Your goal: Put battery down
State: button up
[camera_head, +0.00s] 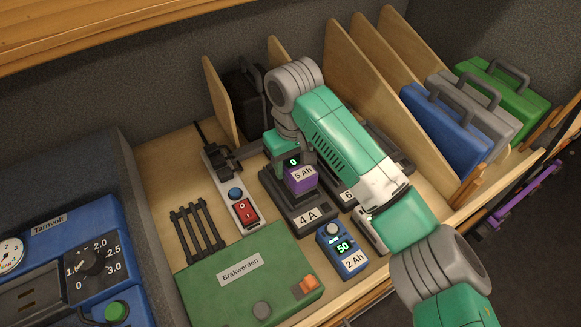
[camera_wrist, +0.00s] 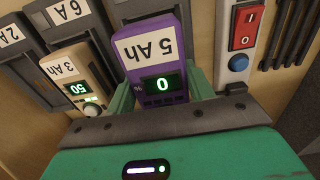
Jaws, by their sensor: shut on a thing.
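The purple battery (camera_head: 300,182), labelled 5 Ah and with a green 0 on its display, is between the fingers of my gripper (camera_head: 290,160). In the wrist view the battery (camera_wrist: 155,50) sits upright between the two green fingers (camera_wrist: 162,92), and my gripper is shut on it. In the head view it is at the dark charger (camera_head: 281,203) labelled 4 A. I cannot tell whether its base is seated there. The charger labelled 6 A (camera_wrist: 68,12) is beside it, partly hidden by my arm in the head view.
A blue 2 Ah battery (camera_head: 343,250) showing 50 is in front. A power strip (camera_head: 232,192) with a red switch lies left. A green Brakwerden box (camera_head: 225,290) is at the front; wooden dividers (camera_head: 355,90) stand behind.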

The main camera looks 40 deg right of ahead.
aim_at(290, 169)
jog(key=shift+w+d, duration=0.1)
jog(key=shift+w, duration=0.45)
jog(key=shift+f+p, duration=0.65)
jog(key=shift+f, duration=1.2)
jog(key=shift+f, duration=0.15)
jog(key=o, duration=1.3)
notch_tip(290, 169, up, 12)
jog(key=shift+r+b, duration=0.2)
jog(key=shift+b, duration=0.85)
